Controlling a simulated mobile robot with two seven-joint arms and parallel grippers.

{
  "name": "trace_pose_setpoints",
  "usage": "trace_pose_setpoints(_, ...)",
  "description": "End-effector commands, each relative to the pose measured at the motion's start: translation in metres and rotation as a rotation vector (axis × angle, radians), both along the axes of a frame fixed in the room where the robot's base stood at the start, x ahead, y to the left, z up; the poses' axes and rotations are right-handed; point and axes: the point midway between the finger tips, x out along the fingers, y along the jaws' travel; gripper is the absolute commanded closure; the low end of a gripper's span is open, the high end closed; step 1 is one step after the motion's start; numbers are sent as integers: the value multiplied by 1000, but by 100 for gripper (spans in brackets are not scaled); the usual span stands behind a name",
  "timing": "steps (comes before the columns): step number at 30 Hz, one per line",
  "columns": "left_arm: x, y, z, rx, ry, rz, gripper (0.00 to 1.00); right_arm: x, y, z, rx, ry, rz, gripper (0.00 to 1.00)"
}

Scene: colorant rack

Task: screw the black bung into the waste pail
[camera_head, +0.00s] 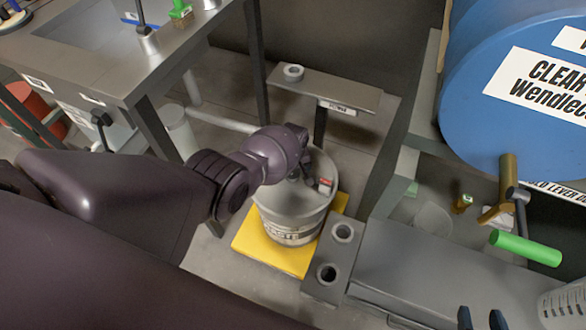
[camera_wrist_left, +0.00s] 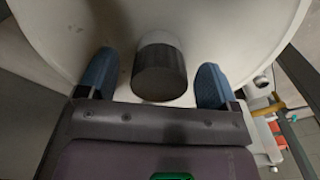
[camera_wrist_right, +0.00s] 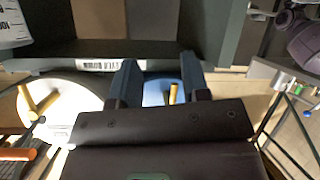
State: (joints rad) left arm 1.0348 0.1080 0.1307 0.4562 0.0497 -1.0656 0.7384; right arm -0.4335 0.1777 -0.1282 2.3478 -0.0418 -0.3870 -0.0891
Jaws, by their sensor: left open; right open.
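In the left wrist view the black bung (camera_wrist_left: 159,80), a dark cylinder, sits between those fingers with a gap on each side. A lighter grey round part shows right behind it; whether the bung is seated in the pail's opening I cannot tell. In the head view my left wrist hides the bung. My right gripper (camera_head: 481,318) is open and empty at the bottom right.
The pail stands on a yellow platform (camera_head: 258,250). A grey block with two round holes (camera_head: 334,258) is just right of it. A narrow shelf (camera_head: 345,94) carries a grey ring (camera_head: 292,72). A blue drum (camera_head: 465,100) and a green-handled lever (camera_head: 525,248) are at right.

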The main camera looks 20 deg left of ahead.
Motion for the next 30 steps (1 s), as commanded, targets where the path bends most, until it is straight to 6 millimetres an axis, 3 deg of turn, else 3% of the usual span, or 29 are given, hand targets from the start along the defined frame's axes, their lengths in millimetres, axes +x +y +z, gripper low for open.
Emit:
trace_pose_setpoints(18,0,0,0,0,0,0,16,-65,-13,-99,101,288,-106,57)
trace_pose_setpoints(24,6,0,56,0,-18,0,16,-56,-11,-69,107,236,-107,57)
trace_pose_setpoints(30,4,0,89,0,-13,0,16,-53,-10,-54,111,214,-110,57)
